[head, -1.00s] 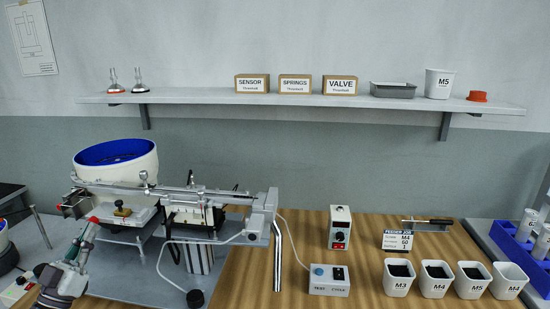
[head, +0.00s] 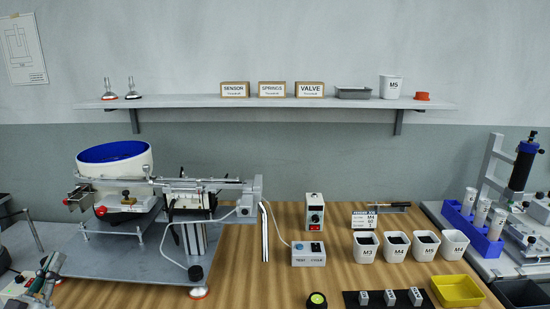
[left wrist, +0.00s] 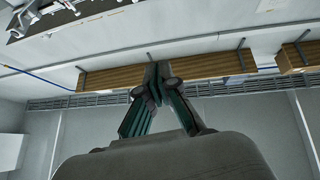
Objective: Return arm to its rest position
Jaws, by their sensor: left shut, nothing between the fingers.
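My left gripper (head: 44,276) is at the lower left of the head view, low and to the left of the bowl feeder's grey base plate. In the left wrist view its fingers (left wrist: 155,84) are closed together with nothing between them. The wrist camera looks out at a grey wall and wooden beams, with no task object near the fingertips. The bowl feeder (head: 115,165) with its blue-lined bowl and linear track stands to the right of the gripper, apart from it. My right gripper is not in view.
A control box (head: 314,211) and a test cycle box (head: 308,254) stand on the wooden bench (head: 255,285). White screw cups (head: 395,247), a yellow tray (head: 457,291) and a blue rack (head: 471,228) are at the right. A wall shelf (head: 280,102) runs above.

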